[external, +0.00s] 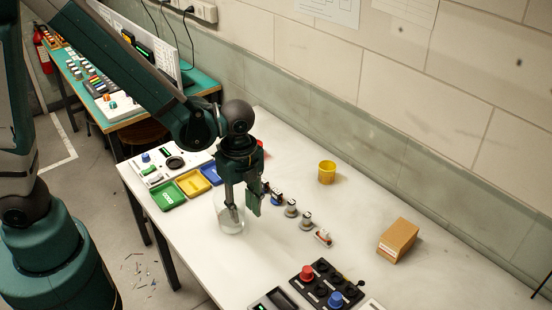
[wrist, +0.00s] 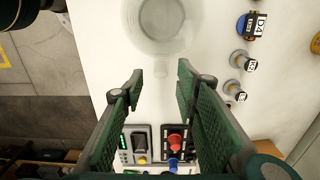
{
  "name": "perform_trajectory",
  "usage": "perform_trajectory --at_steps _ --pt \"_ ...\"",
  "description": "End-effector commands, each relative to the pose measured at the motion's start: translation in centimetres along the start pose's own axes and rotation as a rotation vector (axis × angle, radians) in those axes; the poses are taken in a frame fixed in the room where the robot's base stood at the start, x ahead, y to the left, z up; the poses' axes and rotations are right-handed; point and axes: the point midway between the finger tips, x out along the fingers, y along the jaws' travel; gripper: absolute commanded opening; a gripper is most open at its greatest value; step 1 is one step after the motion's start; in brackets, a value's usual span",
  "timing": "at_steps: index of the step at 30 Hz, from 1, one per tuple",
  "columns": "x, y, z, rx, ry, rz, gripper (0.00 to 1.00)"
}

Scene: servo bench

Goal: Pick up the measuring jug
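The measuring jug (external: 230,222) is a clear, empty-looking glass vessel standing upright on the white bench. In the wrist view the jug (wrist: 160,22) is at the top centre, partly cut off by the frame edge. Its handle (wrist: 161,68) points down the picture to between my fingertips. My gripper (external: 244,212) points down at the jug, one finger overlapping the glass in the external view. In the wrist view my gripper (wrist: 160,76) has its fingers spread, with a visible gap on both sides of the handle. I cannot tell whether either finger touches the glass.
Several small labelled parts (external: 291,208) stand just right of the jug. Green, yellow and blue trays (external: 194,184) lie to the left. A yellow cup (external: 327,172), a cardboard box (external: 398,240) and a button panel (external: 326,285) are further off. Bench between cup and box is clear.

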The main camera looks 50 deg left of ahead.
Motion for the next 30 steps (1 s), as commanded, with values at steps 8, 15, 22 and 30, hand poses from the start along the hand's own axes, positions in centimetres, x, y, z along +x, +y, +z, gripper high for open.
perform_trajectory --at_steps 8,15,22,30 --pt "1.4 0.0 0.0 0.000 0.000 0.000 0.30" --pt "1.4 0.0 0.0 0.000 0.000 0.000 0.30" --pt "1.7 -0.1 0.0 0.000 0.000 0.000 0.30" --pt "3.4 -0.1 -0.1 0.000 0.000 0.000 0.30"
